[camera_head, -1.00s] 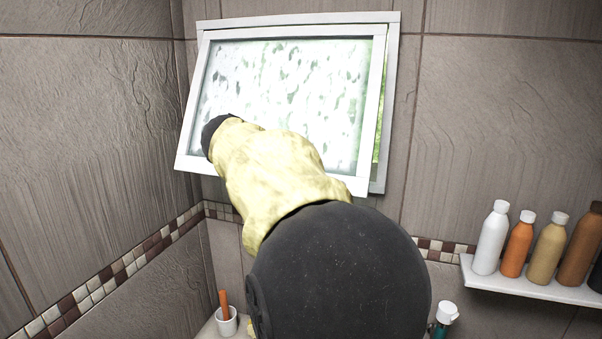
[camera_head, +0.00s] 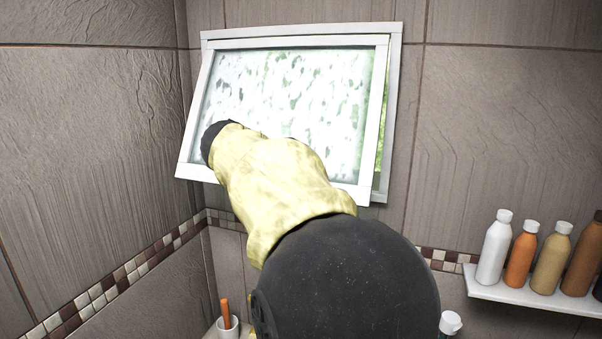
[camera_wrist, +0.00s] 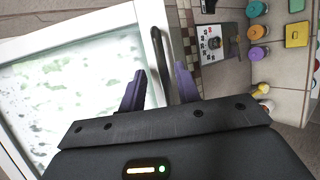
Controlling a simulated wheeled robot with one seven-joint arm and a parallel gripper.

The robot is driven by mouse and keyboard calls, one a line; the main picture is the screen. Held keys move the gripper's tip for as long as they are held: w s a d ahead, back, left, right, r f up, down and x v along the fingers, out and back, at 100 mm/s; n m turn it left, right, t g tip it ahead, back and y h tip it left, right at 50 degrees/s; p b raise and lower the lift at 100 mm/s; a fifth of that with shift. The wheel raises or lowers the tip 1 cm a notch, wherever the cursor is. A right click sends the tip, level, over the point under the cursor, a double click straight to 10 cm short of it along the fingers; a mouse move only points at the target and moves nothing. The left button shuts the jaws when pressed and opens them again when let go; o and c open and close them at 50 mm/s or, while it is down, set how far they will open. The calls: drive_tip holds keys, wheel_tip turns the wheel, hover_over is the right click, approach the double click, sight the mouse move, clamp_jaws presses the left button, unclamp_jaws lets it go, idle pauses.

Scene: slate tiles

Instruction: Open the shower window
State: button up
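The shower window (camera_head: 372,120) is a white frame with frosted, wet-looking glass, high on the tiled wall. The sash also fills the left of the wrist view (camera_wrist: 75,32). A dark bar handle (camera_wrist: 160,55) runs by the sash's edge there. My gripper (camera_wrist: 160,72) is open, its two purple fingers apart with the handle between them; I cannot tell whether either finger touches it. In the head view my arm hides the gripper and the sash's lower left part.
A white cup (camera_head: 228,328) with an orange item stands below my arm. The left wall (camera_head: 90,130) is close to the window.

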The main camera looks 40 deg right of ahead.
drive_tip(key=b+v, duration=0.3)
drive_tip(key=v, duration=1.4)
drive_tip(key=shift+a+r, duration=0.15)
drive_tip(key=shift+r, duration=0.05)
drive_tip(key=w+a+f+n+t+y+b, duration=0.1)
drive_tip(key=w+a+f+y, duration=0.15)
drive_tip(key=f, duration=0.55)
drive_tip(key=w+a+f+n+t+y, duration=0.1)
drive_tip(key=w+f, duration=0.2)
drive_tip(key=f, duration=0.5)
drive_tip(key=w+a+f+n+t+y+b, duration=0.1)
drive_tip(key=w+f, duration=0.1)
drive_tip(key=f, duration=0.6)
drive_tip(key=s+a+f+m+y, duration=0.2)
drive_tip(key=s+a+f, duration=0.1)
drive_tip(key=f, duration=0.6)
drive_tip(key=s+a+f+m+y+b, duration=0.1)
drive_tip(key=s+a+f+m+y, duration=0.1)
drive_tip(key=f, duration=0.7)
drive_tip(key=s+a+f+m+y, duration=0.2)
drive_tip(key=s+f, duration=0.4)
drive_tip(key=f, duration=0.3)
drive_tip(key=a+y, duration=0.1)
drive_tip(key=a, duration=0.1)
drive_tip(key=shift+a+f+b, duration=0.25)
drive_tip(key=shift+a+b, duration=0.1)
drive_tip(key=shift+a, duration=0.05)
drive_tip(key=shift+r, duration=0.45)
